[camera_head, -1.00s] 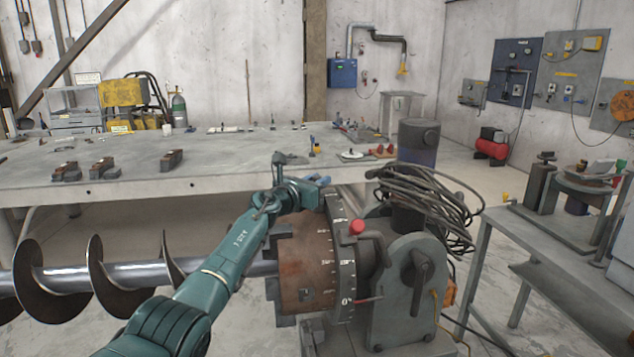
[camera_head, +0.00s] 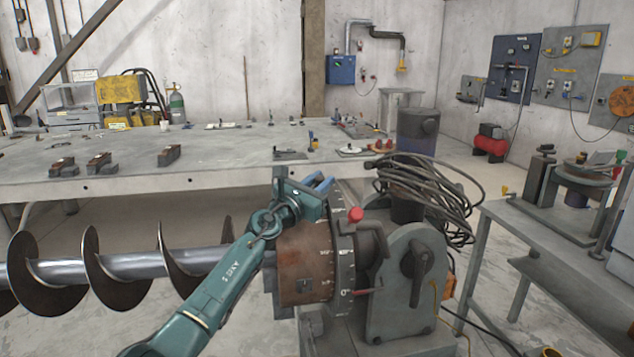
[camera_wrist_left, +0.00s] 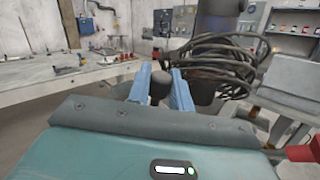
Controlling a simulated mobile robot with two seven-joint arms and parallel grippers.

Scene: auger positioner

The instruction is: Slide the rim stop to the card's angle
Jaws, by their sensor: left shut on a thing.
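A rust-brown chuck with a dark graduated rim (camera_head: 342,270) sits on the grey positioner housing (camera_head: 398,300), with its 0 mark low on the near side. My left gripper (camera_head: 321,186) has its blue fingers at the top of the rim. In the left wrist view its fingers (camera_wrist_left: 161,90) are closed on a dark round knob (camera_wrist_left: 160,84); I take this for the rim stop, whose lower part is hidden. A red knob (camera_head: 355,215) stands on the rim's near side, apart from the fingers. I cannot make out the angle card. My right gripper is out of view.
The steel auger (camera_head: 135,264) runs left from the chuck, behind my left arm. A coil of black cable (camera_head: 428,195) hangs just right of the rim. A long workbench (camera_head: 225,150) lies behind, and a smaller bench (camera_head: 560,235) stands at the right.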

